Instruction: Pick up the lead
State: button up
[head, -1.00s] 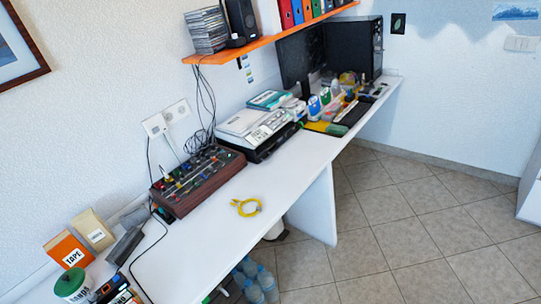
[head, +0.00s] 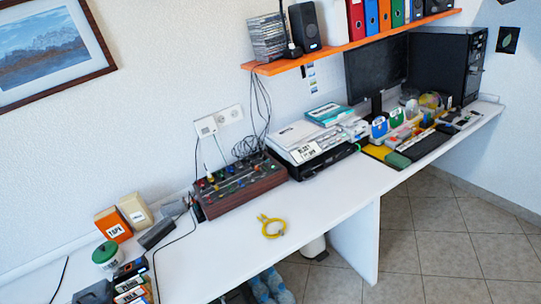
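A yellow coiled lead (head: 272,227) lies on the white desk (head: 215,250), near its front edge. It sits in front of a brown box with several coloured knobs or plugs (head: 235,189). The lead is loosely looped, with short ends at its upper left. Nothing is touching it. My gripper is not in view.
A printer-like machine (head: 312,148), a monitor (head: 376,72) and a black computer tower (head: 447,66) stand farther along the desk. An orange shelf (head: 350,45) hangs above. Small boxes (head: 113,225) and a green-lidded tub (head: 106,256) stand at the left. The desk around the lead is clear.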

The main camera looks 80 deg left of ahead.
aim_at(281, 232)
jog(key=u, duration=2)
jog(key=i, duration=1)
